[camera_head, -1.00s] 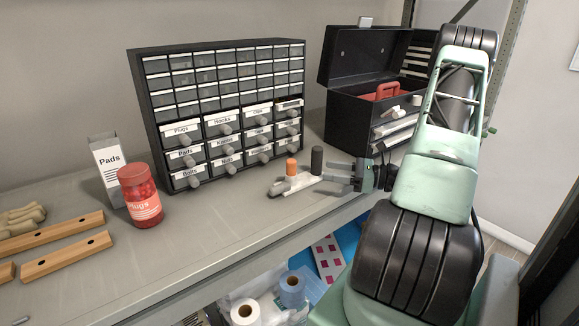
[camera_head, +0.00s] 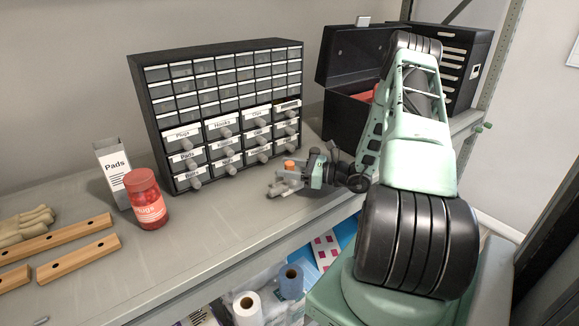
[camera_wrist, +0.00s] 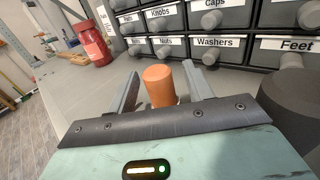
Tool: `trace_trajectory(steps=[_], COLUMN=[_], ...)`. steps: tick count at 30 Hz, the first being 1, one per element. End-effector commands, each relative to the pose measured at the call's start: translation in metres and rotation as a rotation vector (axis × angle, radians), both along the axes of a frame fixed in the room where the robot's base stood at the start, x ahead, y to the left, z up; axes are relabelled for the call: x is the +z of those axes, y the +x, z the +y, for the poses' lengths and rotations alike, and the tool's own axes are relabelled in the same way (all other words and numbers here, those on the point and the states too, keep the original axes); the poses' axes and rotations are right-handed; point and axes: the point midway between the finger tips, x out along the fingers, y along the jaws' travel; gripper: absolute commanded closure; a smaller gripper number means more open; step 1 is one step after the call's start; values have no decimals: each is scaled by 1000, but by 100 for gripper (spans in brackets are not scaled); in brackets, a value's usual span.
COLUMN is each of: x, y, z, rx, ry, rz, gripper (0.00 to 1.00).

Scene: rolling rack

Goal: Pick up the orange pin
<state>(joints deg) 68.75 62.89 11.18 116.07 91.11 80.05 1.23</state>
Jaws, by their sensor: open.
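The orange pin (camera_wrist: 159,86) is a short upright cylinder. In the wrist view it stands between the two fingers of my open gripper (camera_wrist: 160,88), with no clear contact on either side. In the head view only the top of the orange pin (camera_head: 289,164) shows, beside the fingers of my gripper (camera_head: 283,182). Its lower part is hidden by the fingers and gripper body.
A black drawer cabinet (camera_head: 222,105) stands close behind the pin. A dark cylinder (camera_wrist: 288,102) stands to the right in the wrist view. A red jar (camera_head: 146,199) and a Pads box (camera_head: 112,170) are at left. The shelf (camera_head: 190,235) in front is clear.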

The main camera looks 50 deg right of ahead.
Motion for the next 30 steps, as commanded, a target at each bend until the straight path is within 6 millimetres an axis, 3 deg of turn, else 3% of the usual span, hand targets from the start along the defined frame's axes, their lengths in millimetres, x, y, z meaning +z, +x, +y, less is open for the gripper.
trace_trajectory(steps=[6,11,23,30], x=[-1,0,3,21], y=[1,0,0,1], z=[0,0,0,0], rx=[0,0,0,1], ry=[0,0,-1,-2], rz=[0,0,0,-2], gripper=[52,96,97,97])
